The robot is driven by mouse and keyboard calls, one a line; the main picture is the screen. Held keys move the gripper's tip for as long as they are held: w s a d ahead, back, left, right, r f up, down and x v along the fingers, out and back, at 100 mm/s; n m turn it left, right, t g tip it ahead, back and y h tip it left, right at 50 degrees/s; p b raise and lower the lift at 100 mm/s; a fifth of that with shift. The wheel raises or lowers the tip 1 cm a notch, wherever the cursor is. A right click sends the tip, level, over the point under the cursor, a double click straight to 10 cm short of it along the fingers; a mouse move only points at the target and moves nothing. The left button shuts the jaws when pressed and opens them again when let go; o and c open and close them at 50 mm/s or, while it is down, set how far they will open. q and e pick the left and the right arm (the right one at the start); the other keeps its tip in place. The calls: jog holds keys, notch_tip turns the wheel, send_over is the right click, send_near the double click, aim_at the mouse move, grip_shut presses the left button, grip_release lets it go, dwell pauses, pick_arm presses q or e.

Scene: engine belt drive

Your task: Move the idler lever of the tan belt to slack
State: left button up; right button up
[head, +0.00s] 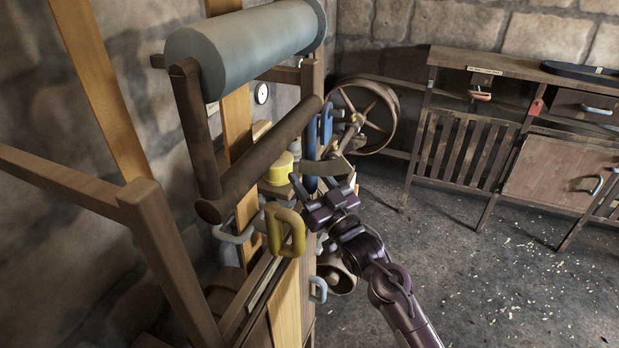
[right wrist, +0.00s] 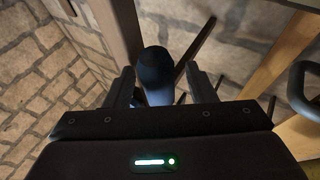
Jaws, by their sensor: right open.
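My right gripper (head: 322,192) is at the right side of the belt machine, and its jaws are open. In the right wrist view a dark blue rounded handle (right wrist: 155,72) stands between the two open fingers, with a gap on each side. In the head view a blue lever (head: 311,150) rises just behind the gripper, partly hidden by it. Tan belt-like strips (head: 285,306) run up the machine. A yellow loop handle (head: 296,237) is left of and below the gripper. I cannot tell for certain which lever belongs to the tan belt. My left gripper is not in view.
A grey-blue roller (head: 245,42) and a dark wooden bar (head: 265,155) stand left of the gripper. A spoked wheel (head: 364,115) is behind. Grey loop handles (head: 318,290) jut out below. A wooden workbench (head: 525,130) stands at the back right; the floor before it is clear.

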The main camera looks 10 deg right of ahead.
jog(key=b+v, duration=0.2)
jog(key=v, duration=0.5)
jog(key=shift+s, duration=0.25)
jog(key=shift+f, duration=0.1)
